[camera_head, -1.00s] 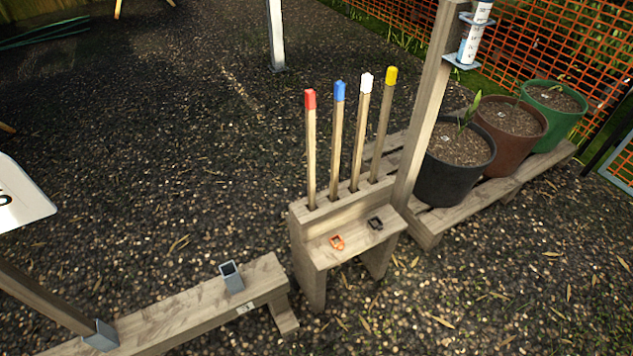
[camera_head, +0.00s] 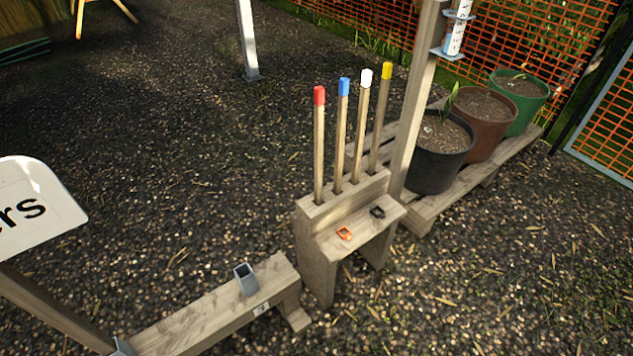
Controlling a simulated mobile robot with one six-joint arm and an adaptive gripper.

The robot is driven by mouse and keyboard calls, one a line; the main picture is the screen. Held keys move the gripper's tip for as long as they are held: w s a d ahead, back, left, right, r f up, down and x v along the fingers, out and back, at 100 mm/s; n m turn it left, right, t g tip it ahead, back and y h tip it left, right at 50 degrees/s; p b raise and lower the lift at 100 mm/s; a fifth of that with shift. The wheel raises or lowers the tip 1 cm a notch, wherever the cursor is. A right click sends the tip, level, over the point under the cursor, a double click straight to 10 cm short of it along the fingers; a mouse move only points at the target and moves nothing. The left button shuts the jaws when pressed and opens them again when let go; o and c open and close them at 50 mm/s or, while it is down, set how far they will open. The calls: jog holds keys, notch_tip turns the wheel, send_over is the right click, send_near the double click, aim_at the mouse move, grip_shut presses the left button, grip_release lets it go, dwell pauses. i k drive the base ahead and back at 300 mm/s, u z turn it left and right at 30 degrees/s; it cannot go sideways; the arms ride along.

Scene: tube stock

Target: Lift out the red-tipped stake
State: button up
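The red-tipped stake (camera_head: 319,150) stands upright in the wooden stand (camera_head: 348,208), leftmost in a row of stakes. Beside it to the right stand the blue-tipped stake (camera_head: 342,140), the white-tipped stake (camera_head: 361,130) and the yellow-tipped stake (camera_head: 380,125). Their lower ends are hidden in the stand's block. My gripper is not in view.
An orange clip (camera_head: 344,233) and a black clip (camera_head: 377,212) lie on the stand's ledge. A low wooden beam with a metal socket (camera_head: 245,279) is in front left. A post (camera_head: 416,110) and potted plants on a pallet (camera_head: 474,194) stand right.

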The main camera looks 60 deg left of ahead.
aim_at(318, 92)
jog(key=k, duration=1.8)
jog(key=u, duration=1.4)
jog(key=i, duration=1.05)
jog(key=z, duration=0.1)
